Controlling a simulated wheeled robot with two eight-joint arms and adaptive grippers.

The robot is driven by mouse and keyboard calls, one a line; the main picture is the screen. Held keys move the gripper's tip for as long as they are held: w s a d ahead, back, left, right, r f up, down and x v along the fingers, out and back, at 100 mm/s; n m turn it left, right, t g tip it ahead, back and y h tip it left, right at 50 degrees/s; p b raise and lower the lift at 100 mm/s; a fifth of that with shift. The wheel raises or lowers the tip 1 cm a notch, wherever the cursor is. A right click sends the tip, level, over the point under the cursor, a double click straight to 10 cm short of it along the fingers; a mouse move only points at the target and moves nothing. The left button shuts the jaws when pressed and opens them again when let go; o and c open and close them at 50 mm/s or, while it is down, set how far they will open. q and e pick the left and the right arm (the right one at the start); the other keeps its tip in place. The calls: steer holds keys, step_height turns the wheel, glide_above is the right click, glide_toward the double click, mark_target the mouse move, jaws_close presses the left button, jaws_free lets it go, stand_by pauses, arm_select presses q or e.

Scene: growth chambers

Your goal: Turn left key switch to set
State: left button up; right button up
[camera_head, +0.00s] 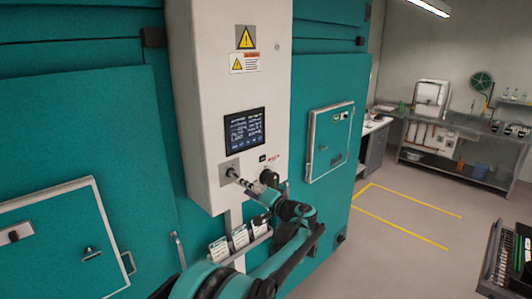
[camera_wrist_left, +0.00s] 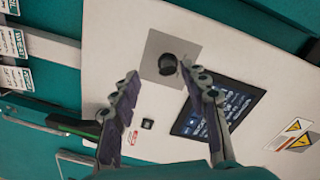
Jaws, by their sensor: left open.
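The key switch is a dark round knob (camera_wrist_left: 168,64) on a square grey metal plate (camera_wrist_left: 151,68) on the white control panel. In the head view the plate (camera_head: 224,170) sits below and left of the screen. My left gripper (camera_head: 247,183) is at the panel, in front of the switch. In the wrist view the left gripper (camera_wrist_left: 159,73) is open, its two fingers spread. The right fingertip in that view lies close beside the knob; I cannot tell whether it touches. The knob's key slot and position markings are not readable. My right gripper is not in view.
A lit screen (camera_head: 245,130) is above the switch, and a small black fitting (camera_wrist_left: 147,124) is beside it. A rack of labelled cards (camera_head: 240,240) hangs below the panel. Teal chamber walls flank it. Open floor with yellow lines (camera_head: 400,230) lies to the right.

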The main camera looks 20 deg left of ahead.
mark_target(236, 176)
arm_select(q)
steer(key=w+a, duration=0.1)
steer(key=a, duration=0.1)
steer(key=w+a+r+p, duration=0.1)
steer(key=w+a, duration=0.1)
steer(key=w+a+p, duration=0.1)
steer(key=a, duration=0.1)
steer(key=shift+w+a+r, duration=0.2)
steer(key=shift+w, duration=0.05)
steer(key=shift+s, duration=0.15)
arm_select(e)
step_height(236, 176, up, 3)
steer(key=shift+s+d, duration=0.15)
arm_select(q)
jaws_close()
